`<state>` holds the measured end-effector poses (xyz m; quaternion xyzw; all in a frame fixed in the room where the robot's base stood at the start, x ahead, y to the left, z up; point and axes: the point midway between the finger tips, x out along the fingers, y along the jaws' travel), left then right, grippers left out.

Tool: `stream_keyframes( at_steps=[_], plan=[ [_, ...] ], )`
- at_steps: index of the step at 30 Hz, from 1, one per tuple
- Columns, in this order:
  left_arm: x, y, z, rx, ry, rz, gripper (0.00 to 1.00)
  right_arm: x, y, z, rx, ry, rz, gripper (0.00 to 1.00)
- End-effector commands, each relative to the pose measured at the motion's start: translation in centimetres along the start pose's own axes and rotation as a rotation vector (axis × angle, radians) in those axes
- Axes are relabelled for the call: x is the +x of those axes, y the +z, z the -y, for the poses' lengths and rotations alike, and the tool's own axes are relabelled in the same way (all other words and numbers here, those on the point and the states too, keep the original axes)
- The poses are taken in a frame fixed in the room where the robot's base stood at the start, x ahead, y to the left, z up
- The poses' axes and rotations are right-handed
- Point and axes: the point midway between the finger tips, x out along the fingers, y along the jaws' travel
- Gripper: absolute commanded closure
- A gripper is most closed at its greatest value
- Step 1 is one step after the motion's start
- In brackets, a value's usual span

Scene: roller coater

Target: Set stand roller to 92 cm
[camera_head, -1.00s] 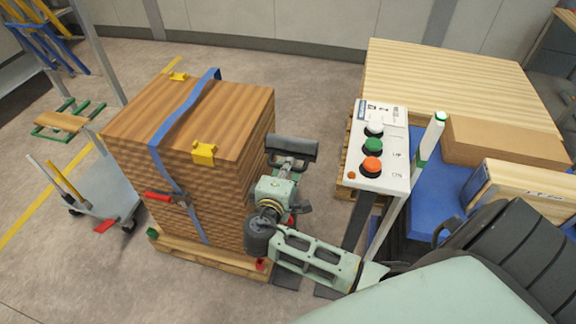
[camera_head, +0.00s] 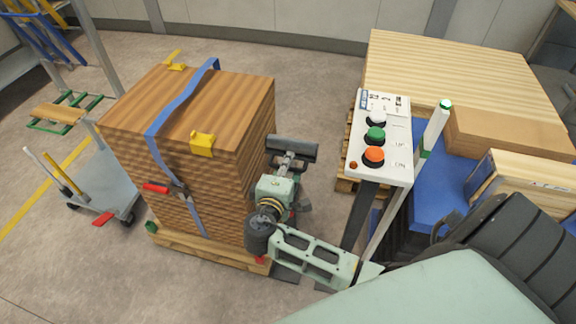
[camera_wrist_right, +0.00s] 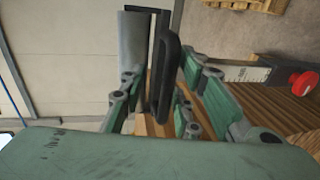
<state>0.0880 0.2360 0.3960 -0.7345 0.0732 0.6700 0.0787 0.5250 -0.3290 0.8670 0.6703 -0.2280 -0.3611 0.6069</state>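The stand roller (camera_head: 292,148), a dark grey cylinder, lies level beside the strapped wood stack in the head view. In the right wrist view the grey roller (camera_wrist_right: 133,50) has a black bracket (camera_wrist_right: 165,75) beside it. A post with a marked scale (camera_wrist_right: 247,74) runs right to a red knob (camera_wrist_right: 303,84); its figures are too small to read. My right gripper (camera_head: 287,166) is at the roller. In the wrist view its green fingers (camera_wrist_right: 160,85) stand apart, with the bracket between them; firm contact cannot be told. My left gripper is not in view.
The wood stack (camera_head: 225,100), with a blue strap, stands on a pallet (camera_head: 205,250) left of my right arm. A white control box (camera_head: 387,108) with push buttons stands to the right. A light wood stack (camera_head: 450,75) is behind it. A grey cart (camera_head: 105,190) is at left.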

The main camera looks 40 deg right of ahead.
Motion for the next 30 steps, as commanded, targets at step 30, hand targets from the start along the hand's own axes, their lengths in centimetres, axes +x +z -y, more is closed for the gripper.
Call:
stream_keyframes(
  at_steps=[30],
  plan=[
    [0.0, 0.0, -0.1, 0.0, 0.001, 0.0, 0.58, -12.0, 0.0, 0.0, 0.0, 0.001, 0.0, 0.71]
  ],
)
